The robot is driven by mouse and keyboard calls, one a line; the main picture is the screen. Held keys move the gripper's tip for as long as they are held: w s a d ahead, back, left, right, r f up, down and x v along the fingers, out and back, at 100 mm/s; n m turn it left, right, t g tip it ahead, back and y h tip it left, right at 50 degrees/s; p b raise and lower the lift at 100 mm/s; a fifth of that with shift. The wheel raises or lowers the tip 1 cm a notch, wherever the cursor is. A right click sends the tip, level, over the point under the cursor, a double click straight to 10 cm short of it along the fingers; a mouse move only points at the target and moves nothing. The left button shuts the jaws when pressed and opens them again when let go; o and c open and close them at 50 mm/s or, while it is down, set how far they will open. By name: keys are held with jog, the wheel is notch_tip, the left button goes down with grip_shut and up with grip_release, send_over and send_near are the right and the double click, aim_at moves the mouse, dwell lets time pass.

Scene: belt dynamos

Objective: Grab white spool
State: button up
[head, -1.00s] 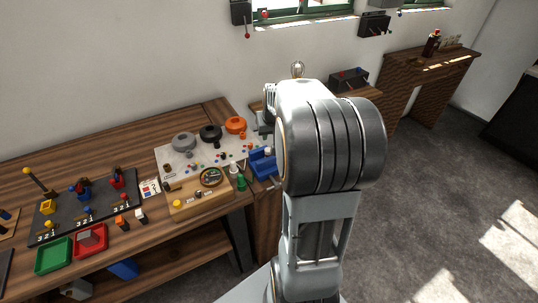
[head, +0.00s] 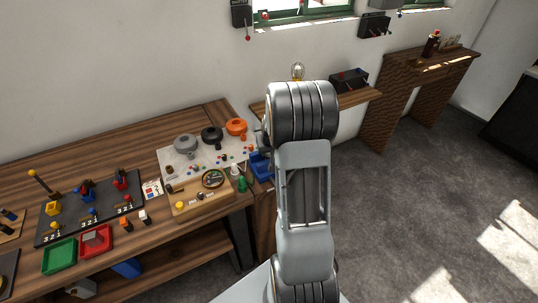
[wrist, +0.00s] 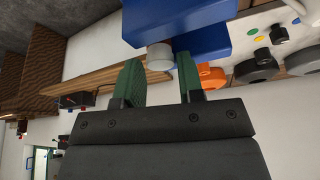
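The white spool (head: 235,170) appears as a small white piece on the bench in the head view, beside a green spool (head: 242,184) and left of a blue block-like device (head: 261,166). In the wrist view my gripper (wrist: 160,72) is open, its two green fingers apart. A pale grey-white cylinder (wrist: 160,56) shows at the fingertips, against the blue device (wrist: 190,25); I cannot tell whether it is the spool or part of the device. Nothing is visibly clamped. In the head view my arm hides most of the gripper.
Grey, black and orange round parts (head: 237,127) stand on a white sheet behind a wooden board (head: 200,208). Green (head: 59,257) and red (head: 95,242) trays sit at the left. A shelf with a bulb (head: 298,72) is behind my arm. Floor at right is clear.

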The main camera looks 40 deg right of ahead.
jog(key=shift+w+f, duration=0.1)
jog(key=shift+f, duration=0.15)
jog(key=c, duration=0.6)
